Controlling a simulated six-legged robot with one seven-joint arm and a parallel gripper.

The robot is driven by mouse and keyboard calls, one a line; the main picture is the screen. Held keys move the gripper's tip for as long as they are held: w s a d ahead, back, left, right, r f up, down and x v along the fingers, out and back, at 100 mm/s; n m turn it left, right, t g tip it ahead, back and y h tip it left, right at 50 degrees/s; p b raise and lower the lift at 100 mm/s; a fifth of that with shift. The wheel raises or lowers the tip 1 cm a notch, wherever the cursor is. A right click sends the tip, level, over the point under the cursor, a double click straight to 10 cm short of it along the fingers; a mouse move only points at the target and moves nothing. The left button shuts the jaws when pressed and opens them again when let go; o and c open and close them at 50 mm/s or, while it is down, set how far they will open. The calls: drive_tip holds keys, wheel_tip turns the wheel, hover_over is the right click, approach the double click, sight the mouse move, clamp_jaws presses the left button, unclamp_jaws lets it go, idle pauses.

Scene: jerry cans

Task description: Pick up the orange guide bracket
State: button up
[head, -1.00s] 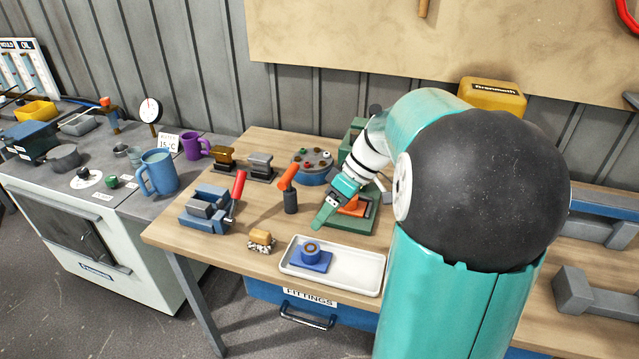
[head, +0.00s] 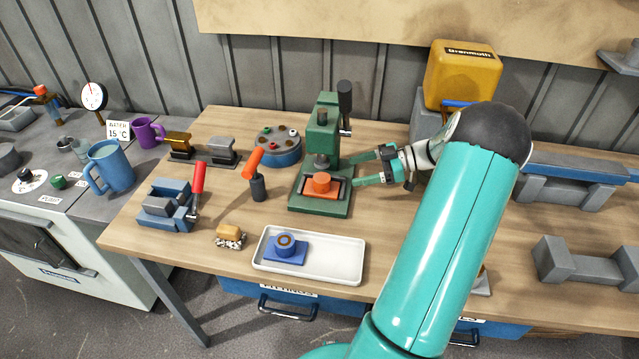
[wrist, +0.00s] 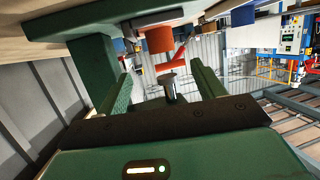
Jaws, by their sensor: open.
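The orange guide bracket (head: 321,185) sits on the base of the green press (head: 322,130), under its ram. It has a flat orange base and a short round boss. My gripper (head: 356,170) is open and empty just right of the press, its fingers pointing left toward the bracket, apart from it. In the wrist view, which is upside down, my open gripper (wrist: 160,80) faces the press. The orange boss (wrist: 160,39) shows near the top, and the grey ram (wrist: 170,86) lies between the fingers in the picture.
A white tray (head: 345,262) with a blue piece (head: 285,250) stands in front of the press. An orange-handled tool (head: 258,175) stands left of it, and a round blue holder (head: 280,150) behind left. The press column and lever (head: 345,100) rise close by.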

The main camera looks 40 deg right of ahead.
sight(322, 178)
drive_tip(key=x, duration=0.5)
drive_tip(key=shift+a, duration=0.45)
drive_tip(key=x, duration=0.5)
drive_tip(key=shift+w+f, duration=0.15)
drive_tip(key=shift+f, duration=0.05)
drive_tip(key=c, duration=1.3)
drive_tip(key=shift+r, duration=0.1)
drive_tip(key=shift+c, duration=0.4)
drive_tip(key=shift+r, duration=0.1)
